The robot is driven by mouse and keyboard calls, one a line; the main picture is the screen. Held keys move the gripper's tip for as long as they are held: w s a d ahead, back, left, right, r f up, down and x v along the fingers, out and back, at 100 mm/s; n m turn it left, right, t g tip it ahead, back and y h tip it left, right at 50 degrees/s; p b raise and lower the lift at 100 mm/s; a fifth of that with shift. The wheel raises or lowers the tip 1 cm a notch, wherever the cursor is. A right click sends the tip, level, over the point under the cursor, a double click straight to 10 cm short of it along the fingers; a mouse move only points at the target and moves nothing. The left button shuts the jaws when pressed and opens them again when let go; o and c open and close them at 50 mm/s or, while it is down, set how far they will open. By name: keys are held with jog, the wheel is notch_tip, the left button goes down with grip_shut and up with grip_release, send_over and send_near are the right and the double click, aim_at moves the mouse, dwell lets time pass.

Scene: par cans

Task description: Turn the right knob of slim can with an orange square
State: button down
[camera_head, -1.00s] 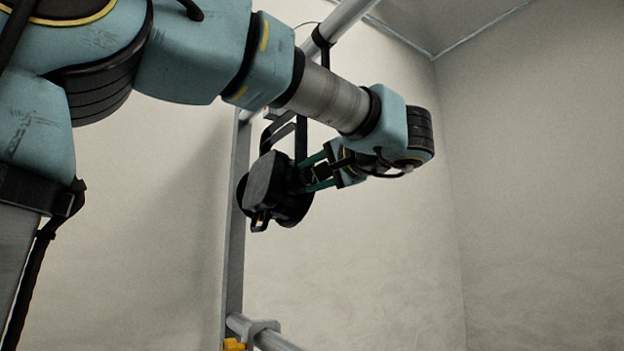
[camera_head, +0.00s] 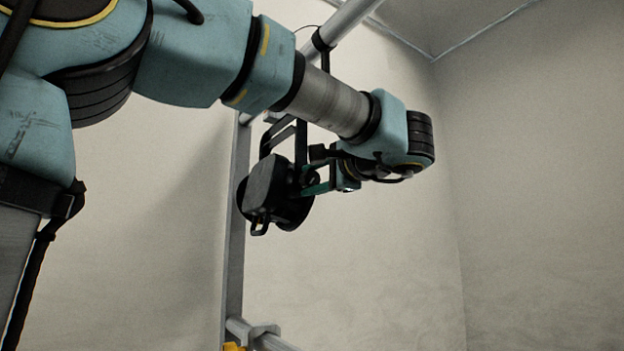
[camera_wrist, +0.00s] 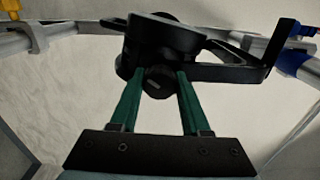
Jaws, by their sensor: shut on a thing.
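A black slim can (camera_head: 268,188) hangs by its yoke (camera_head: 281,136) from a metal bar, and it also shows at the top of the wrist view (camera_wrist: 165,38). No orange square shows on the faces in view. A round black knob (camera_wrist: 158,80) sits on the can's side toward my gripper. My gripper (camera_wrist: 160,82) has its two green fingers on either side of this knob and is shut on it. In the head view my gripper (camera_head: 312,182) reaches the can from the right, and its fingers partly hide the knob.
A slanted metal bar (camera_head: 345,18) runs above the can. An upright post (camera_head: 236,240) stands behind it. A lower bar (camera_head: 272,340) with a clamp and a yellow thing (camera_head: 234,347) is at the bottom. Bare walls lie to the right, with free room there.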

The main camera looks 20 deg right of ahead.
jog(key=shift+c, duration=1.8)
grip_release()
jog(key=s+d+b, duration=0.1)
jog(key=s+d, duration=0.1)
jog(key=s, duration=0.8)
jog(key=shift+s+b, duration=0.3)
jog(key=shift+b, duration=0.1)
